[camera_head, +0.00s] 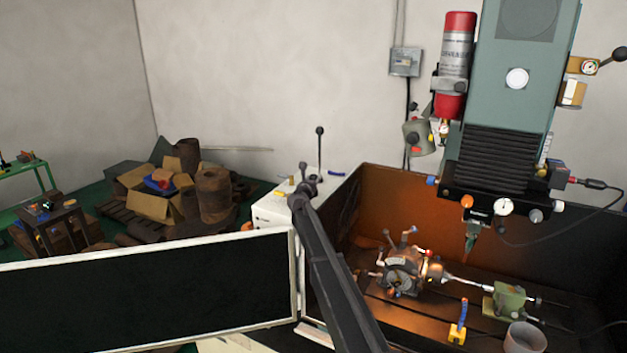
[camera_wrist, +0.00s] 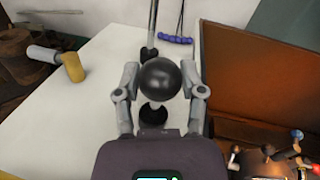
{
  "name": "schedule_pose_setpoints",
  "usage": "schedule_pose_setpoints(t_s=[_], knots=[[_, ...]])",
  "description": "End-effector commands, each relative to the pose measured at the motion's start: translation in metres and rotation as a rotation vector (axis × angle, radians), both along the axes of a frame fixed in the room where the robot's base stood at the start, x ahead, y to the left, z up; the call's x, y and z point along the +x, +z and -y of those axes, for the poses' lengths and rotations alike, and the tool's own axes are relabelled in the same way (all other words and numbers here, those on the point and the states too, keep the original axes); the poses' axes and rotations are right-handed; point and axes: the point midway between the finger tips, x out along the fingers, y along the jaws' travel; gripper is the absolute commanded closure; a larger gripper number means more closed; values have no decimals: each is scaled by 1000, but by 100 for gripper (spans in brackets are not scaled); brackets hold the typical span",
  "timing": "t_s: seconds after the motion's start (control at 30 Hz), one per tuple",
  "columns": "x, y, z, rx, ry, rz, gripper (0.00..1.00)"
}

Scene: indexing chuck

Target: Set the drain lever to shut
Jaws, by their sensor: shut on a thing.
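My gripper (camera_wrist: 162,76) is at a black ball knob (camera_wrist: 159,78) in the wrist view, with a finger on each side, and is shut on it. The knob hides most of what is below it; a dark round part shows just under it. No label shows that names it as the drain lever. In the head view my gripper (camera_head: 308,184) is small and dark above the white cabinet (camera_head: 268,212). Another lever, an upright rod with a black ball (camera_head: 320,131), stands just behind it; its rod (camera_wrist: 153,24) also shows in the wrist view.
A blue handle (camera_wrist: 174,39) and a yellow-ended cylinder (camera_wrist: 74,67) are on the white top. To the right is the machine enclosure with an indexing chuck (camera_head: 402,272) and a green tailstock (camera_head: 507,300). A dark framed panel (camera_head: 150,300) stands in front at left.

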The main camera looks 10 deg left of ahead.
Motion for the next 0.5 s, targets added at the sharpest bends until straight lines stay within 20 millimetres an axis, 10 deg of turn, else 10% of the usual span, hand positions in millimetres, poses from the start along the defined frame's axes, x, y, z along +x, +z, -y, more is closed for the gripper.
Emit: schedule_pose_setpoints(t_s=[0.43, 0.47, 0.5], knots=[[-1, -7, 1, 4, -2, -2, 100], [-1, -7, 1, 4, -2, -2, 42], [-1, -8, 1, 4, -2, -2, 30]])
